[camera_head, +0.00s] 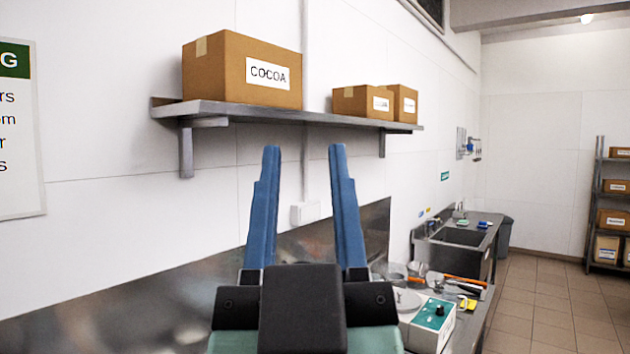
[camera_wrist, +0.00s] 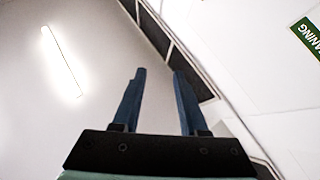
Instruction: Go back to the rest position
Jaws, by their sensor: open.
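My gripper (camera_head: 303,150) stands upright in the middle of the head view, with its two blue fingers apart and nothing between them. In the wrist view my gripper (camera_wrist: 158,72) is also open and empty, pointing up toward the ceiling and upper wall.
A metal shelf (camera_head: 270,114) on the wall holds a cocoa box (camera_head: 243,70) and smaller boxes (camera_head: 364,102). At the right are a counter with a white-and-green device (camera_head: 428,325), a sink (camera_head: 460,237) and a rack (camera_head: 598,205). The tiled floor (camera_head: 545,300) is clear there.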

